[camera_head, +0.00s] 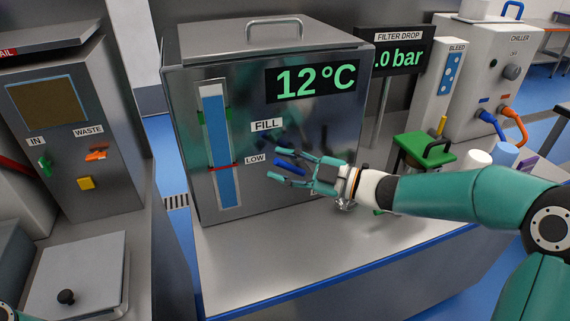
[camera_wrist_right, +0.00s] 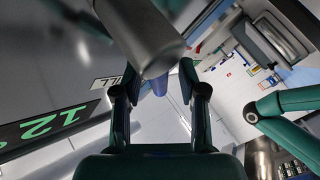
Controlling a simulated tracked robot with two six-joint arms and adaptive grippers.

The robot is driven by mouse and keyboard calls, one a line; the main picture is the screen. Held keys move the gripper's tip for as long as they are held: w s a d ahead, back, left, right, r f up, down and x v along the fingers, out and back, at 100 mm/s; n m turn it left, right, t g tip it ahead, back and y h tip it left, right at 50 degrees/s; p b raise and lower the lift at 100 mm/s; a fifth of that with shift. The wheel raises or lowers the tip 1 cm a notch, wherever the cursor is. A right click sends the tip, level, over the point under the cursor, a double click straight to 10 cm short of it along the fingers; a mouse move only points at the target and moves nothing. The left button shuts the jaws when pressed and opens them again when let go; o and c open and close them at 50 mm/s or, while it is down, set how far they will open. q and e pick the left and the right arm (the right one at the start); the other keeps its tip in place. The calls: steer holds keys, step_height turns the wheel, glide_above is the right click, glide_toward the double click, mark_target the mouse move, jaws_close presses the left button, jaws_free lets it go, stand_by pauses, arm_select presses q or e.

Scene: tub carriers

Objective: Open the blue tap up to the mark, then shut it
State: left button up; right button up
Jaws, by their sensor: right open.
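The blue tap (camera_head: 289,168) is on the front of the steel tank (camera_head: 345,130), below the FILL label (camera_head: 266,126). My right gripper (camera_head: 277,163) is open, with its fingers spread above and below the tap's blue handle in the head view; I cannot tell if they touch it. In the right wrist view a blue piece (camera_wrist_right: 187,80) shows between the fingers, partly behind a grey cylinder. The tank's sight gauge (camera_head: 222,150) shows a blue column reaching near its top. A green mark (camera_head: 200,116) sits high on it and a red LOW mark (camera_head: 224,167) lower.
A cabinet (camera_head: 70,130) with green, orange and yellow handles stands at left. The steel counter (camera_head: 250,255) in front of the tank is clear.

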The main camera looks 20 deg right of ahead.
steer(key=shift+c, duration=0.3)
jaws_close()
